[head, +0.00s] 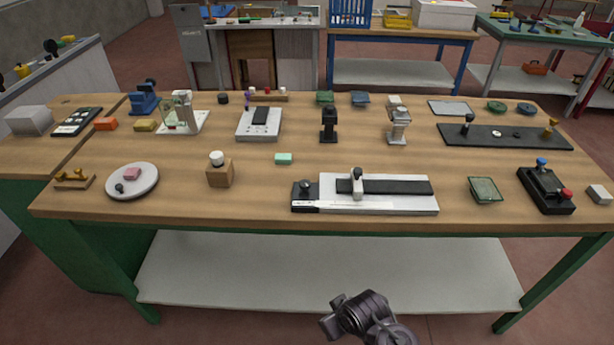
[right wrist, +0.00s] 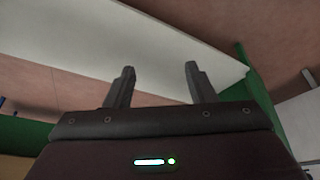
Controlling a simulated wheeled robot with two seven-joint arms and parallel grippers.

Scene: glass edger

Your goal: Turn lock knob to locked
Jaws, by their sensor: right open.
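No knob is plainly labelled as the lock knob. A black block with a round dark knob (head: 305,188) sits at the left end of a white fixture (head: 410,204) at the table's front middle. The fixture has a black strip and an upright grey-and-white handle (head: 357,182). The knob's setting is too small to read. My right gripper (right wrist: 160,68) is open and empty in the right wrist view, with the white lower shelf behind its fingers. A dark arm part of mine shows low in front of the table in the head view. My left gripper is out of view.
The wooden table (head: 330,222) carries many small items. A wooden block with a white knob (head: 219,168) stands left of the fixture, a green pad (head: 485,190) and black box with red and blue knobs (head: 546,190) to its right. A white shelf (head: 250,265) runs below.

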